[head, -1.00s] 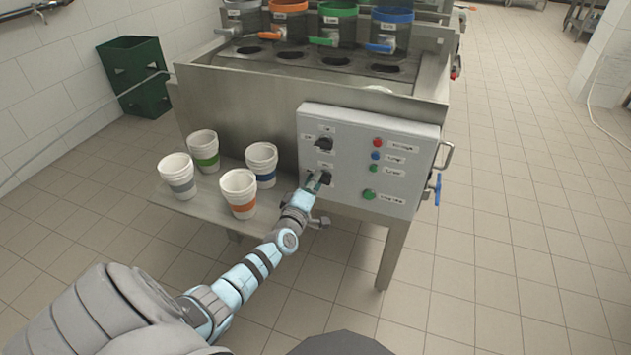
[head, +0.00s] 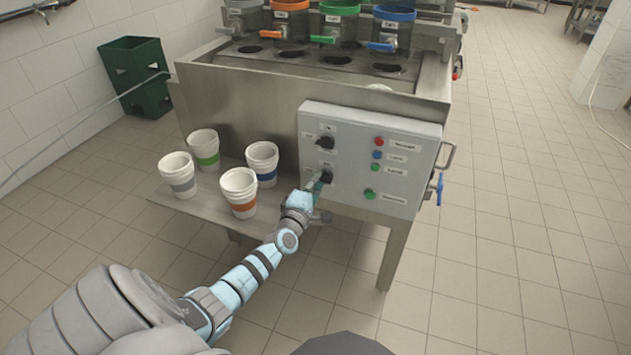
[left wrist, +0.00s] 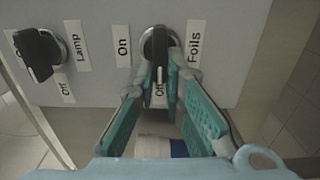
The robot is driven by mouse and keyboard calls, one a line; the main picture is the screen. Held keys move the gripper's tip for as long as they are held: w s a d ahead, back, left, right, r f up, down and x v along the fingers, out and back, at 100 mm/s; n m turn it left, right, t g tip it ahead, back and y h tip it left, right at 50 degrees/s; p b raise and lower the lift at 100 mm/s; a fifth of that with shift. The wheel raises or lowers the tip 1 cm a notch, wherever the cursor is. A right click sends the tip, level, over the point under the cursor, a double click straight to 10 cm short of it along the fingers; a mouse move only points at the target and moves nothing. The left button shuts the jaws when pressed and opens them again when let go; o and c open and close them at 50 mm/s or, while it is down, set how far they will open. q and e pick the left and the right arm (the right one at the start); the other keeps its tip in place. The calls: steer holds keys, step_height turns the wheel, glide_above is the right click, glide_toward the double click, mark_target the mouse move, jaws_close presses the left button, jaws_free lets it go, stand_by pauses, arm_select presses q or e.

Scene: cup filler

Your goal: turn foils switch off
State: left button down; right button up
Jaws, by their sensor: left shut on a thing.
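The foils switch (left wrist: 158,45) is a black knob on the grey control box, with labels On, Off and Foils around it in the left wrist view. Its grip bar stands about upright there, in line with the Off label below, which the fingers partly cover. In the head view it is the lower black knob (head: 326,177). My left gripper (left wrist: 161,82) has its two teal fingers on either side of the knob's bar and is shut on it. It also shows in the head view (head: 314,184). My right gripper is not in view.
The lamp switch (left wrist: 38,54) sits beside the foils switch; it is the upper knob in the head view (head: 325,143). Coloured buttons (head: 378,154) are on the box's right side. Paper cups (head: 240,190) stand on the shelf left of my arm. The floor in front is clear.

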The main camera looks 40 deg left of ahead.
arm_select(q)
steer(key=c, duration=1.7)
jaws_free()
steer(key=shift+s, duration=0.1)
steer(key=v, duration=1.2)
steer(key=shift+d+f, duration=0.1)
